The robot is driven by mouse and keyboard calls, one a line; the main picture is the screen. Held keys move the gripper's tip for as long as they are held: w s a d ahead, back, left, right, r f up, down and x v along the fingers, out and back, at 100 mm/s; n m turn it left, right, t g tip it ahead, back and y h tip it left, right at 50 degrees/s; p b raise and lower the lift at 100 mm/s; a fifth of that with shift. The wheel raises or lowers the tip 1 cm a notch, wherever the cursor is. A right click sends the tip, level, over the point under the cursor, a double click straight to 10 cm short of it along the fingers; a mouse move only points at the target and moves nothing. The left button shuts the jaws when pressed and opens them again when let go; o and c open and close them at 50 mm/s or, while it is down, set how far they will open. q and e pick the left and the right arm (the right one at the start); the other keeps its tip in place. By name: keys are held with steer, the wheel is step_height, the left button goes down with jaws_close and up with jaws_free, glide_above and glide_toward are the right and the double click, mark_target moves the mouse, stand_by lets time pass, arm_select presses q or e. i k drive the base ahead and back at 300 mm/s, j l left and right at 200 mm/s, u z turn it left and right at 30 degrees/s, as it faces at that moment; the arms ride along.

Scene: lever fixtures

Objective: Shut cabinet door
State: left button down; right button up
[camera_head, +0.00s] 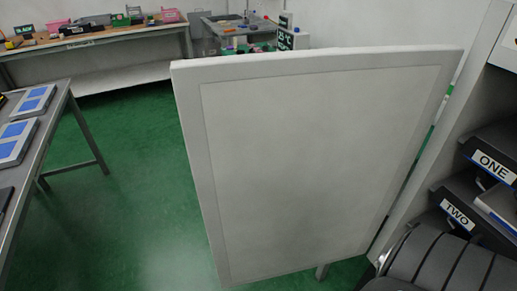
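The cabinet door (320,165) is a large white panel with a raised frame. It stands wide open, swung out from the cabinet (440,130) on the right. Its right edge is at the cabinet side, and its free edge is at the left. The open cabinet shows dark shelves or trays labelled ONE (494,166) and TWO (457,214). Neither of my grippers shows in the head view, so I cannot see their state. Nothing is seen touching the door.
A table with blue-and-white panels (22,130) stands at the left. A workbench (95,45) with boxes and tools lines the back wall, and another table (235,27) stands behind the door. Green floor (135,170) is clear left of the door. A dark ribbed shape fills the lower right.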

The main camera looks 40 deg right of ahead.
mark_target(298, 159)
steer(key=i+j, duration=0.1)
steer(key=i, duration=0.3)
steer(key=i+j+u, duration=0.1)
steer(key=i, duration=0.25)
steer(key=i+z, duration=0.2)
steer(key=z, duration=0.2)
steer(key=i+z, duration=0.2)
steer(key=z, duration=0.2)
steer(key=i+j+z, duration=0.15)
steer(key=z, duration=0.2)
steer(key=i+j+z, duration=0.15)
steer(key=z, duration=0.25)
steer(key=i+j+z, duration=0.1)
steer(key=z, duration=0.35)
steer(key=i+j+z, duration=0.1)
steer(key=z, duration=0.35)
steer(key=i+j+z, duration=0.15)
steer(key=z, duration=0.3)
steer(key=j+z, duration=0.2)
steer(key=z, duration=0.25)
steer(key=j+z, duration=0.2)
steer(key=z, duration=0.25)
steer(key=i+j+z, duration=0.1)
steer(key=j+z, duration=0.3)
steer(key=i+j+z, duration=0.1)
steer(key=j+z, duration=0.2)
steer(key=z, duration=0.15)
